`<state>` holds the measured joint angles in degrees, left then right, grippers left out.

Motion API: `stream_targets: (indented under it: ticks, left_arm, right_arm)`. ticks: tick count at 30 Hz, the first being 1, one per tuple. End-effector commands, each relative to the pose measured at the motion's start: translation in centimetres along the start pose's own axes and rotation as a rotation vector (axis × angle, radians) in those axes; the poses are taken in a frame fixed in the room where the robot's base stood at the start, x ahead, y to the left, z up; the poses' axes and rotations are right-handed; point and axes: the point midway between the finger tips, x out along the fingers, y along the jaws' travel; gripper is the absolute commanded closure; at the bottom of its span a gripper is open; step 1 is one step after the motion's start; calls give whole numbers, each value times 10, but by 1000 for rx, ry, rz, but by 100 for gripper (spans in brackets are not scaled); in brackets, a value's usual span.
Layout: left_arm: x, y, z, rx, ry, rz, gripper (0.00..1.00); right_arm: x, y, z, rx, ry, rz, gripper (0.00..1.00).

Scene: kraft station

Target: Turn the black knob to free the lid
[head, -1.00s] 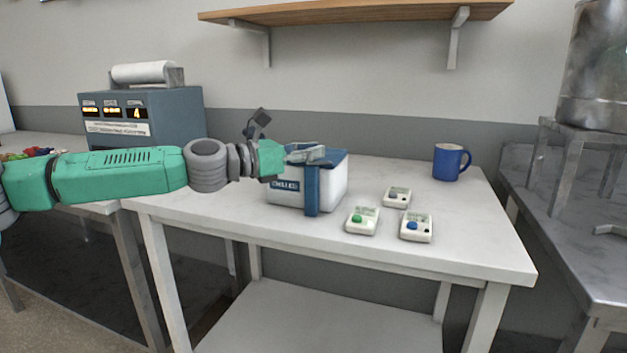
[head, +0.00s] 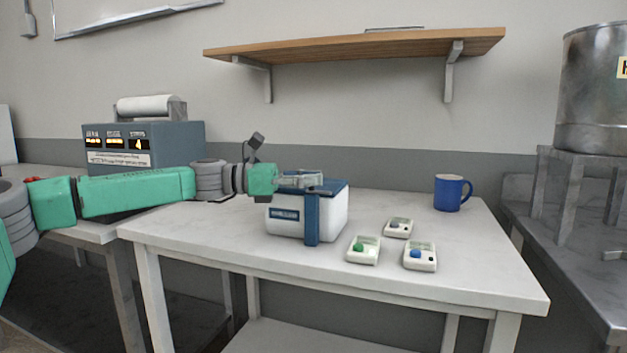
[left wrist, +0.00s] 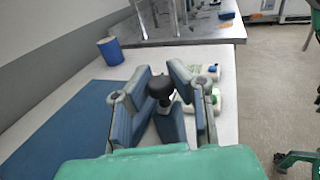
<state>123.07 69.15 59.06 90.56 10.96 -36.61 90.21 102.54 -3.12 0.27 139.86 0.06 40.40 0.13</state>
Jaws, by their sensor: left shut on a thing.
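A white cooler box (head: 335,214) with a blue lid (head: 339,187) and a blue front strap stands on the white table. The blue lid also fills the left of the left wrist view (left wrist: 55,115). My left gripper (head: 316,180) reaches in from the left, just above the lid. In the left wrist view its two fingers (left wrist: 161,82) stand on either side of the black knob (left wrist: 160,90) and are shut on it. The knob is hidden by the gripper in the head view. My right gripper is not in view.
Three small devices with coloured buttons (head: 364,251) lie to the right of the cooler on the table (head: 470,275). A blue mug (head: 448,193) stands at the back right. A wooden shelf (head: 370,48) hangs above. The table's front right is clear.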

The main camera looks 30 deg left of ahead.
Motion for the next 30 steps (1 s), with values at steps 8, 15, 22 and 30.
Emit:
stream_targets:
  ticks: [8,15,22,30]
  left_arm:
    - [-2,3,0,0,-2,8,100]
    - [-1,2,0,-1,-1,5,60]
    - [-4,0,1,0,1,5,60]
    - [-54,2,1,-1,-6,8,60]
  right_arm:
    - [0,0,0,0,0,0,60]
    - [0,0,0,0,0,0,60]
    - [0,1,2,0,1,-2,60]
    - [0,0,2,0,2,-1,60]
